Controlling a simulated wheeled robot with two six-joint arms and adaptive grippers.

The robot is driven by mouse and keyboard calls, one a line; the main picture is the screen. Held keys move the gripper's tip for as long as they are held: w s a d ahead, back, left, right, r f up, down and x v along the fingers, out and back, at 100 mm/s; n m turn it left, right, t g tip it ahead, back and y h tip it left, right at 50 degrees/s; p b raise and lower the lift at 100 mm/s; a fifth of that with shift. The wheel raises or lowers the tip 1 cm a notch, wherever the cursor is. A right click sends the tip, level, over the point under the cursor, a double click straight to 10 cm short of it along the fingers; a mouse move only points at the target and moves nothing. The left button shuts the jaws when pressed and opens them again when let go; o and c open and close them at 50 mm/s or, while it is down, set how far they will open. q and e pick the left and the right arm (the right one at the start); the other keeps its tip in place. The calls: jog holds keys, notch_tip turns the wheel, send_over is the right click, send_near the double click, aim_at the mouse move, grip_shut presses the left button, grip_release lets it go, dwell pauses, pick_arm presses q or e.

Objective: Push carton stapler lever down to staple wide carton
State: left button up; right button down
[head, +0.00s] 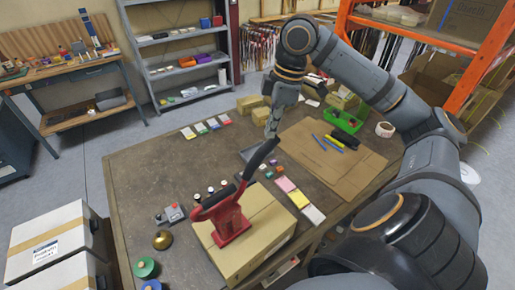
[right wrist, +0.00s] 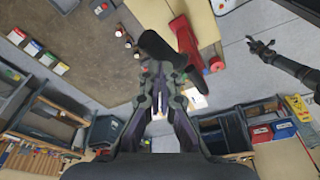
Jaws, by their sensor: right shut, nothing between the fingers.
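The red carton stapler (head: 230,217) stands on top of the wide carton (head: 262,240) on the table. Its black lever (head: 257,158) is raised and slants up to the right. In the right wrist view, the red stapler body (right wrist: 187,42) and the black lever (right wrist: 158,48) lie just beyond the fingertips. My right gripper (head: 271,132) is shut and empty, pointing down at the lever's upper end. I cannot tell whether it touches the lever. A dark gripper, apparently my left (right wrist: 262,46), shows at the right of the right wrist view, away from the stapler; its finger state is unclear.
A flat brown cardboard sheet (head: 330,165) lies right of the lever, with a green bin (head: 344,121) behind it. Coloured label stacks (head: 300,199) lie beside the carton. White boxes (head: 50,245) stand at the left. The table's left middle is clear.

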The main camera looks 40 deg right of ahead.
aim_at(271, 141)
jog(key=shift+f, duration=0.15)
jog(key=shift+f+b, duration=2.15)
jog(key=shift+b, duration=0.05)
jog(key=shift+r, duration=0.1)
notch_tip(271, 141, up, 9)
jog(key=p, duration=0.9)
